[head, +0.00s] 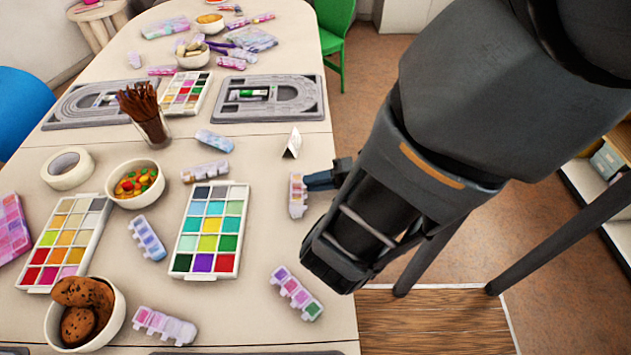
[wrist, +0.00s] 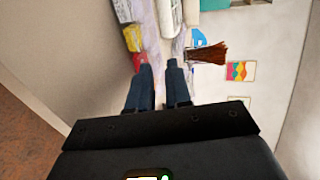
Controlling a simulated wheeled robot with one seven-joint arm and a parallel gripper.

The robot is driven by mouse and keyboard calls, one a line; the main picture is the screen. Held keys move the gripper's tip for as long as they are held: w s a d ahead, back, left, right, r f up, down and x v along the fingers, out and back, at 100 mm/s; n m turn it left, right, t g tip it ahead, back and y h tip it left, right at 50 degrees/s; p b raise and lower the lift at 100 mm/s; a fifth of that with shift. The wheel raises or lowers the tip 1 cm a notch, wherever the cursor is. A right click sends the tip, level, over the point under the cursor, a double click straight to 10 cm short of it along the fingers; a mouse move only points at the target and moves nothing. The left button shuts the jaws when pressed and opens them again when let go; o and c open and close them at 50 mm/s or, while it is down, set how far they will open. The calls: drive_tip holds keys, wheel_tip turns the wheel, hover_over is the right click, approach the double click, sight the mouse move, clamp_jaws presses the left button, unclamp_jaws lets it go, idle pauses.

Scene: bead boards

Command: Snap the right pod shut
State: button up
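Several small pastel strip cases with compartments lie on the table; I cannot tell for certain which is the right pod. One strip case (head: 298,196) stands at the table's right edge, just left of my gripper (head: 318,180). Another strip case (head: 297,293), pink and green, lies nearer along the same edge. The right grey board (head: 314,97) lies at the back, with a green and white piece (head: 253,93) in its middle. In the wrist view, my gripper (wrist: 160,66) has its two dark fingers apart with nothing clearly held; what lies beyond them is hard to make out.
A color palette (head: 209,232) stands mid-table, with a candy bowl (head: 135,184), a tape roll (head: 68,168) and a cup of brown sticks (head: 152,130) to its left. A small white folded card (head: 292,143) stands behind my gripper. A green chair (head: 336,30) is beyond the edge.

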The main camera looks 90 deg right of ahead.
drive_tip(key=shift+o, duration=0.7)
drive_tip(key=v, duration=0.7)
drive_tip(key=shift+s, duration=0.35)
